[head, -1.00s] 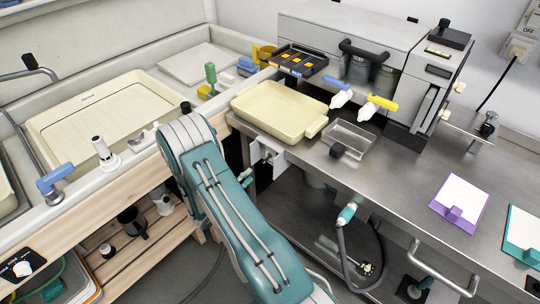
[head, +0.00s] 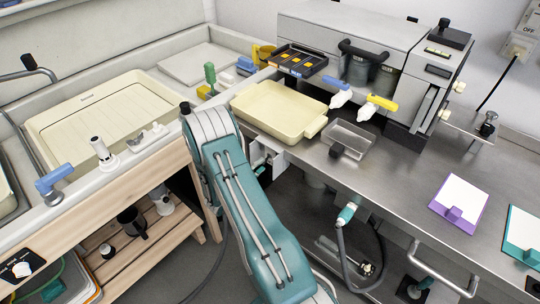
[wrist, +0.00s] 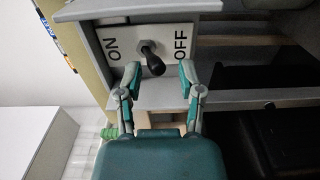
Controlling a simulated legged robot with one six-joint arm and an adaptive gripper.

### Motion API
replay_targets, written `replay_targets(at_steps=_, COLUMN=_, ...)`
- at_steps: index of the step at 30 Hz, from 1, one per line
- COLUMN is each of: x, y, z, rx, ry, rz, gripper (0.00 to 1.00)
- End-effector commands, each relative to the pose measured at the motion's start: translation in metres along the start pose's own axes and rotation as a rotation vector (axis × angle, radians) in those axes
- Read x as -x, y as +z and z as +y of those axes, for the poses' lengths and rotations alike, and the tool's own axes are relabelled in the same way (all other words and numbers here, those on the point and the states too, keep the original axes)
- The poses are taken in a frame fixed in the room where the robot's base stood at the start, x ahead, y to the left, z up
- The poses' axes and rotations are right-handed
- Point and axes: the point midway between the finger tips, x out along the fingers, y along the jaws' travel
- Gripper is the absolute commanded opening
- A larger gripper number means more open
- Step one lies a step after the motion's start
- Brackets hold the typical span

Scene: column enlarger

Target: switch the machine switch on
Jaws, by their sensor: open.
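The machine switch is a black toggle lever (wrist: 154,62) on a light plate marked ON at left and OFF at right in the wrist view. The lever leans down and slightly towards the OFF side. My gripper (wrist: 158,76) is open, with one teal-and-grey finger on each side of the lever tip. I cannot tell whether either finger touches it. In the head view the switch plate (head: 268,156) hangs under the bench front, partly hidden by my arm.
A cream tray (head: 280,112) sits on the steel bench above the switch. A wooden sink stand (head: 110,215) is on the left. A hose (head: 345,245) hangs below the bench to the right of my arm.

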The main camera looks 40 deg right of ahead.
Motion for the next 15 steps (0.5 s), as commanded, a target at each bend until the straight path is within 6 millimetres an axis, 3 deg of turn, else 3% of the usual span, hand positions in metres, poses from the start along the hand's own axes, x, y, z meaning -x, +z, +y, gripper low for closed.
replay_targets(at_steps=15, x=0.0, y=0.0, z=0.014, rx=-0.001, ry=0.0, rz=0.0, gripper=0.49)
